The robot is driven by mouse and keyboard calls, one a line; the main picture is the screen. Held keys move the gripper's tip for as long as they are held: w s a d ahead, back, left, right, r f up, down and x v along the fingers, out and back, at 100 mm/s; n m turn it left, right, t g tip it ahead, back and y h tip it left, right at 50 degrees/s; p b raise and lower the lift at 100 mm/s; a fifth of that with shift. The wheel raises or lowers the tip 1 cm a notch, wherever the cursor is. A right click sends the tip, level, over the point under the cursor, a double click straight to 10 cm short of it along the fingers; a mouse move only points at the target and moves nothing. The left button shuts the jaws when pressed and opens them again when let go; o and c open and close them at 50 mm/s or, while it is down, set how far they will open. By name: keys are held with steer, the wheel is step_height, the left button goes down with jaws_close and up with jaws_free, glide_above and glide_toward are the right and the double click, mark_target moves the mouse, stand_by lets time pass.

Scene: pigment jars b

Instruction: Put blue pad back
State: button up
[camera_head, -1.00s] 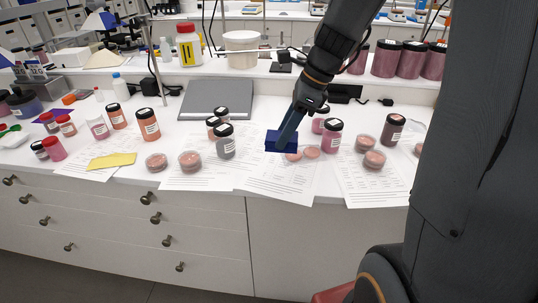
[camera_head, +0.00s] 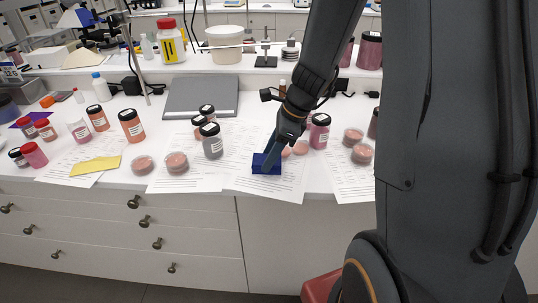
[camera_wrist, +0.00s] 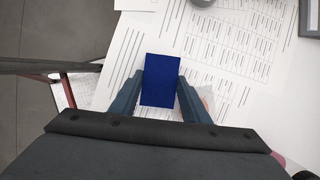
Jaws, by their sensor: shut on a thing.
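The blue pad (camera_head: 266,164) is a small dark blue block at the front part of the bench, over a printed sheet. It also shows in the wrist view (camera_wrist: 160,80), upright in the picture between the two fingers. My gripper (camera_head: 271,155) is shut on the pad from above; in the wrist view its fingers (camera_wrist: 160,95) press on both sides of it. Whether the pad touches the sheet or hangs just above it I cannot tell. The arm hides part of the area behind it.
A grey jar (camera_head: 212,141) stands to the left, a magenta jar (camera_head: 319,131) to the right. Pink dishes (camera_head: 177,163) lie on sheets both sides. A yellow pad (camera_head: 95,166) lies further left. A grey flat board (camera_head: 201,97) lies behind. The bench's front edge is close.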

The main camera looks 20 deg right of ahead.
steer(key=o, duration=1)
steer(key=shift+f, duration=0.1)
steer(key=b+v, duration=0.1)
steer(key=v, duration=1.1)
steer(key=s+a+f+n+h, duration=0.1)
steer(key=s+f+n, duration=0.1)
steer(key=n, duration=0.5)
steer(key=s+a+f+n+h, duration=0.1)
steer(key=s+a+f+n, duration=0.1)
steer(key=s+n, duration=0.3)
steer(key=s+a+f+n+h, duration=0.2)
steer(key=s+f+n, duration=0.2)
steer(key=n, duration=0.6)
steer(key=shift+a+f+n+g, duration=0.15)
steer(key=shift+f+n+g, duration=0.05)
steer(key=shift+n+g, duration=0.1)
